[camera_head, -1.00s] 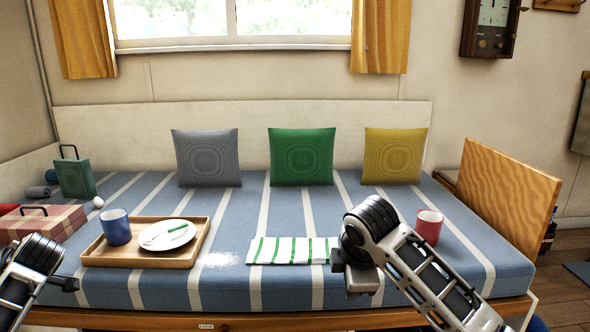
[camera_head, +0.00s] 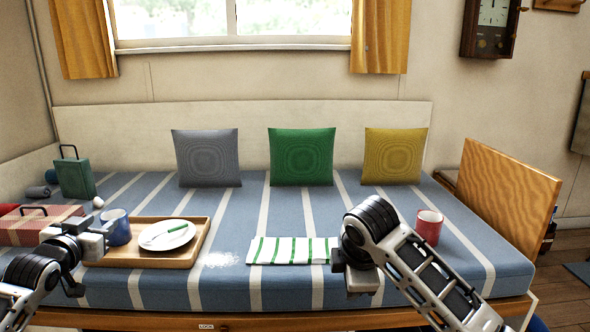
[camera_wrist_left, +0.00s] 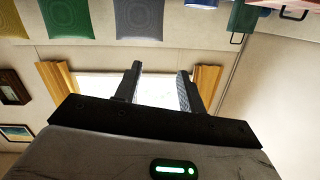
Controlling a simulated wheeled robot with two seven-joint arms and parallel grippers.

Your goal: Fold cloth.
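The white cloth with green stripes (camera_head: 285,250) lies flat as a narrow rectangle near the front edge of the blue striped bed (camera_head: 250,215). Its right end meets the outline of my right arm, which may hide part of it. My left gripper (camera_head: 97,238) is at the left, in front of the blue mug and well away from the cloth. In the left wrist view its two fingers (camera_wrist_left: 160,72) are apart with nothing between them. My right gripper (camera_head: 358,275) is beside the cloth's right end; its fingers cannot be made out.
A wooden tray (camera_head: 190,255) holds a blue mug (camera_head: 117,228) and a white plate (camera_head: 166,239). A red mug (camera_head: 429,227) stands right of my right arm. A plaid case (camera_head: 30,226) and green box (camera_head: 75,178) are at left. Cushions line the back; the bed's middle is clear.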

